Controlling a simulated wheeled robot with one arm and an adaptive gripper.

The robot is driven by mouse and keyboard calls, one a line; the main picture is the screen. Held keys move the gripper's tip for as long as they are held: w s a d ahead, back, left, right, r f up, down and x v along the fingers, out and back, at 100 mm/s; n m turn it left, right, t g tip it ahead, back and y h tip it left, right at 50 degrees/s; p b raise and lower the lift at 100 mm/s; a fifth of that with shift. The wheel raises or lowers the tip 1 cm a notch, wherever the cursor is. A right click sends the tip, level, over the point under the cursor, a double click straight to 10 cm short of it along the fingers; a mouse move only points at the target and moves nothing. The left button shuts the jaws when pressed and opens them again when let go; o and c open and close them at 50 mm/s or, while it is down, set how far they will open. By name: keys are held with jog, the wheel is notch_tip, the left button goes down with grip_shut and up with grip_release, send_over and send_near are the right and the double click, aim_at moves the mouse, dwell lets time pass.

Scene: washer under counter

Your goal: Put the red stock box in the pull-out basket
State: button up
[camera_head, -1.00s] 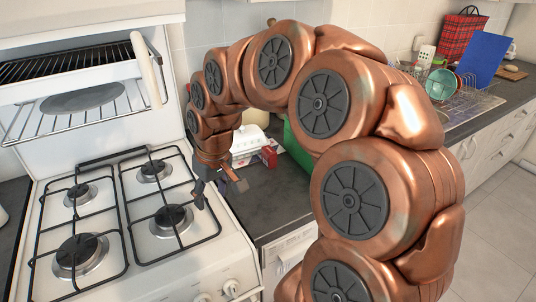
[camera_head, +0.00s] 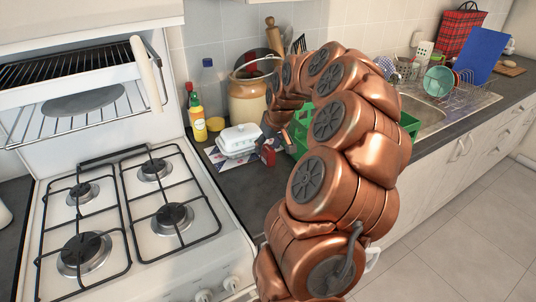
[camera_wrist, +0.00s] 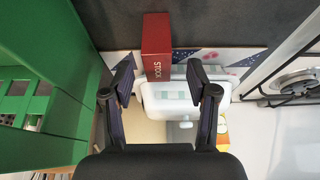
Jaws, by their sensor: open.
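The red stock box (camera_head: 268,155) stands on the dark counter, at the right of a white lidded dish, in the head view. In the wrist view the red box (camera_wrist: 157,45), with "STOCK" on its side, lies ahead of my gripper (camera_wrist: 160,79), roughly in line with the gap between the fingers. My gripper is open, with nothing between its fingertips. I cannot make out a pull-out basket for certain; a green crate (camera_head: 410,124) stands on the counter, partly behind my arm.
The white dish (camera_head: 238,138) sits close beside the box. The green crate's wall (camera_wrist: 50,60) is close on the left in the wrist view. A yellow bottle (camera_head: 198,122) and a large crock (camera_head: 247,97) stand behind. The gas stove (camera_head: 150,200) is at left.

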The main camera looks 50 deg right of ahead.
aim_at(268, 148)
jog(key=shift+p+x, duration=0.95)
jog(key=shift+x, duration=1.45)
jog(key=shift+s+d, duration=0.1)
jog(key=shift+d, duration=0.05)
jog(key=shift+c, duration=0.3)
grip_shut()
